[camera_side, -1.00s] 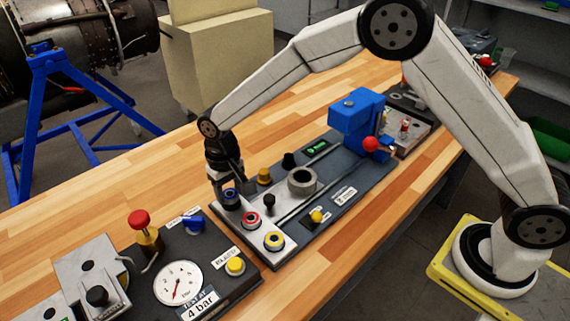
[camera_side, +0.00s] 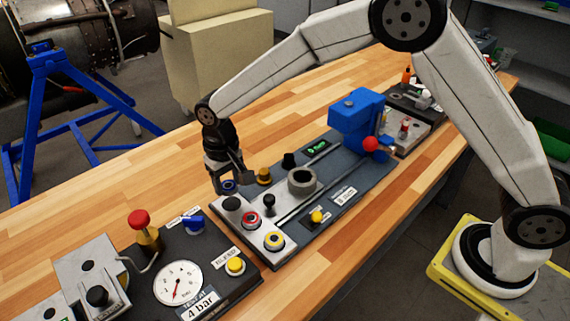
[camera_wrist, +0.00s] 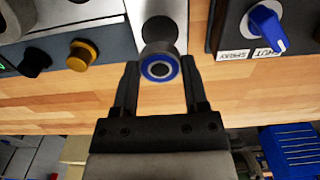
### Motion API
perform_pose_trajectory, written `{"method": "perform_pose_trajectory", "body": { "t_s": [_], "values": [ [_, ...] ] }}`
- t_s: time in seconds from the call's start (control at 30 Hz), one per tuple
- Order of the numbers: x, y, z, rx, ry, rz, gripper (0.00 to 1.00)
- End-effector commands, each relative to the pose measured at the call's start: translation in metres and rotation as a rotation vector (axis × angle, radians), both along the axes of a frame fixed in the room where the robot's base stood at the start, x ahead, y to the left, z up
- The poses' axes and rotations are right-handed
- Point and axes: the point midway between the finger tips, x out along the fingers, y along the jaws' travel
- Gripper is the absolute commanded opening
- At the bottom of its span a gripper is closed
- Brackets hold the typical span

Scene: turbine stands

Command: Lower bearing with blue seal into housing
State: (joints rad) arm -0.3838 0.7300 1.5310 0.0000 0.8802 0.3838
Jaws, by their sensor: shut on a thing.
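The bearing with the blue seal (camera_side: 228,187) is held in my gripper (camera_side: 229,183), just above the left end of the light metal plate. In the wrist view the blue-ringed bearing (camera_wrist: 159,68) sits between the two fingers of my gripper (camera_wrist: 159,64), which is shut on it. Below it, a dark round seat (camera_side: 231,203) in the plate is empty; the wrist view also shows this seat (camera_wrist: 158,30). The housing, a grey open-topped cylinder (camera_side: 303,190), stands on the dark fixture base to the right of the bearing, apart from it.
Bearings with red (camera_side: 250,219) and yellow (camera_side: 274,240) seals sit in the plate. A blue press (camera_side: 357,115) stands beyond the housing. A gauge panel (camera_side: 178,281) lies front left.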

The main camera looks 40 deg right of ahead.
Motion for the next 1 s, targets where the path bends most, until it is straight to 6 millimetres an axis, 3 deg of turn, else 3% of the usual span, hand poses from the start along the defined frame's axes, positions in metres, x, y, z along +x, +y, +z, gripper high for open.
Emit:
{"method": "perform_pose_trajectory", "body": {
  "t_s": [0.6,1.0],
  "values": [
    [0.0,0.0,0.034,0.0,-0.001,0.0,0.0],
    [0.0,0.0,0.036,0.0,0.0,0.0,0.0]
  ]
}}
